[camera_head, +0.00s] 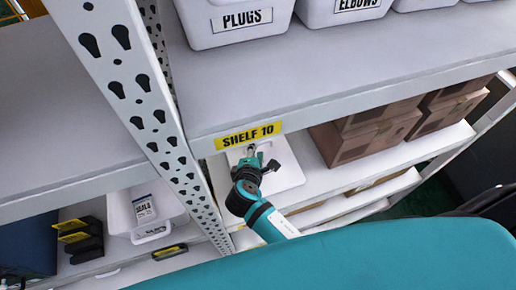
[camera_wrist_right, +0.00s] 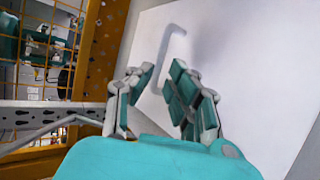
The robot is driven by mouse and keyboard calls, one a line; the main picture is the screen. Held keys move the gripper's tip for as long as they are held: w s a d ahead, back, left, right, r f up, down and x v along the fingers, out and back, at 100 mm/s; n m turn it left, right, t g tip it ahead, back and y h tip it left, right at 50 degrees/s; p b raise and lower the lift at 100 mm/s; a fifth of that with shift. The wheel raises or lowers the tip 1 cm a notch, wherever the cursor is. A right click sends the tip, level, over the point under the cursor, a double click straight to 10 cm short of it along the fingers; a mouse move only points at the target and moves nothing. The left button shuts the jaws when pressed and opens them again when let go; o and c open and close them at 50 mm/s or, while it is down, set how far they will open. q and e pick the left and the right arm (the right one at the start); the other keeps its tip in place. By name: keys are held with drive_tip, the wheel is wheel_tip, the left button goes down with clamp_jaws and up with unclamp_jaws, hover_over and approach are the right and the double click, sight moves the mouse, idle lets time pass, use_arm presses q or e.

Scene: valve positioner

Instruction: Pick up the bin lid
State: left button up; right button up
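The bin lid (camera_head: 287,172) is a flat white panel lying on the shelf below the yellow SHELF 10 label. In the right wrist view the lid (camera_wrist_right: 250,50) fills the right side, with a thin grey-white bar handle (camera_wrist_right: 163,45) on it. My right gripper (camera_head: 252,153) is over the lid and partly covers it in the head view. In the wrist view its fingertips (camera_wrist_right: 162,70) are apart, with the lower part of the handle showing between them. I cannot tell whether they touch the handle. My left gripper is not in view.
White bins labelled PLUGS (camera_head: 235,22) and ELBOWS (camera_head: 342,8) stand on the upper shelf (camera_head: 300,65). Brown boxes (camera_head: 365,135) sit right of the lid. A perforated upright (camera_head: 150,115) stands left of it. A small white bin (camera_head: 150,215) and black items are further left.

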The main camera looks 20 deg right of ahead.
sight(259, 151)
drive_tip(key=x, duration=0.5)
drive_tip(key=shift+s+d+r, duration=0.1)
drive_tip(key=shift+d+r, duration=0.05)
drive_tip(key=shift+d, duration=0.15)
clamp_jaws()
